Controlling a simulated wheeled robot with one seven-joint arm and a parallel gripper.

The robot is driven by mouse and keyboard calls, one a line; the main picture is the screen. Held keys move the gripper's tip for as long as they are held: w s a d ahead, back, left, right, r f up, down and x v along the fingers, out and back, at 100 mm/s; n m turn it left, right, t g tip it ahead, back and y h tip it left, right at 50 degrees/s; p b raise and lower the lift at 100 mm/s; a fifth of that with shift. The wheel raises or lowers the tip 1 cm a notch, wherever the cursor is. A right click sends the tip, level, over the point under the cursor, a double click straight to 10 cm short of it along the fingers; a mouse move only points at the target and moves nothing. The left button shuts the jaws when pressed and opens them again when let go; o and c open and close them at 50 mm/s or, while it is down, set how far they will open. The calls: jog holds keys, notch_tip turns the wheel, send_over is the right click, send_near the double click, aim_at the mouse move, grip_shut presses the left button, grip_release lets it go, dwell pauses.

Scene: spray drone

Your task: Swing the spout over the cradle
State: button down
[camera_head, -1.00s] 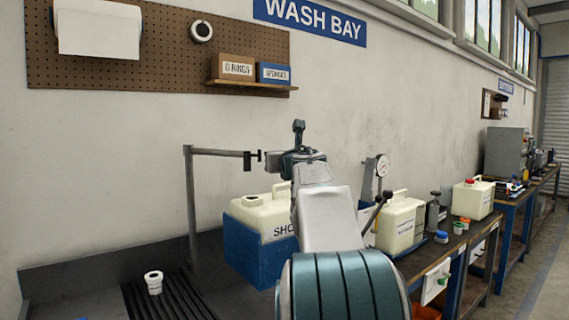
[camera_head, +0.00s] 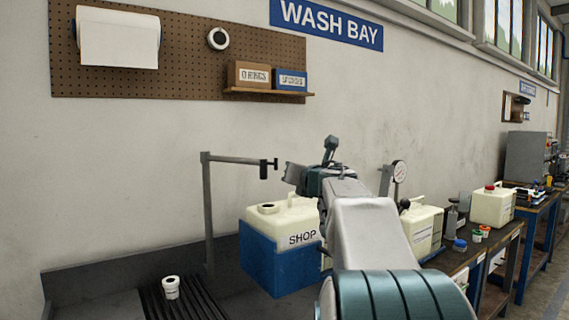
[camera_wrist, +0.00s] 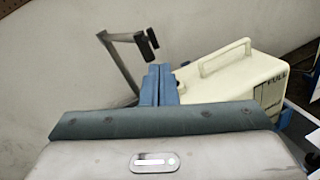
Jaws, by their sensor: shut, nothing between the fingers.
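The spout is a grey arm (camera_head: 238,159) on an upright post, with a dark nozzle (camera_head: 265,168) at its right end. It also shows in the wrist view, where the nozzle (camera_wrist: 146,43) lies just beyond the fingertips. The blue cradle (camera_head: 275,264) holds a cream jug (camera_head: 285,222) marked SHOP, below and to the right of the nozzle. My gripper (camera_head: 286,173) is beside the nozzle on its right, at about its height. In the wrist view its blue fingers (camera_wrist: 158,72) are together and empty. I cannot tell whether they touch the nozzle.
Another jug (camera_head: 493,205) and small caps are farther along the bench. A white fitting (camera_head: 171,287) sits on the ribbed drain at left. The wall behind is clear at spout height.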

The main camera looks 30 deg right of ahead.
jog(key=s+a+f+m+y+p, duration=0.1)
jog(key=a+m+y+p, duration=0.3)
jog(key=m+p, duration=0.7)
jog(key=w+d+m+p, duration=0.1)
jog(key=w+d+p, duration=0.2)
jog(key=w, duration=0.7)
jog(key=shift+w+f+t, duration=0.15)
jog(key=shift+w+t, duration=0.15)
jog(key=shift+w, duration=0.1)
jog(key=shift+d, duration=0.1)
jog(key=shift+w+d+p, duration=0.4)
jog(key=shift+w+d, duration=0.05)
jog(key=shift+d, duration=0.35)
jog(key=shift+w+d+p, duration=0.35)
jog(key=shift+w+d, duration=0.1)
jog(key=shift+d, duration=0.3)
jog(key=shift+d, duration=0.1)
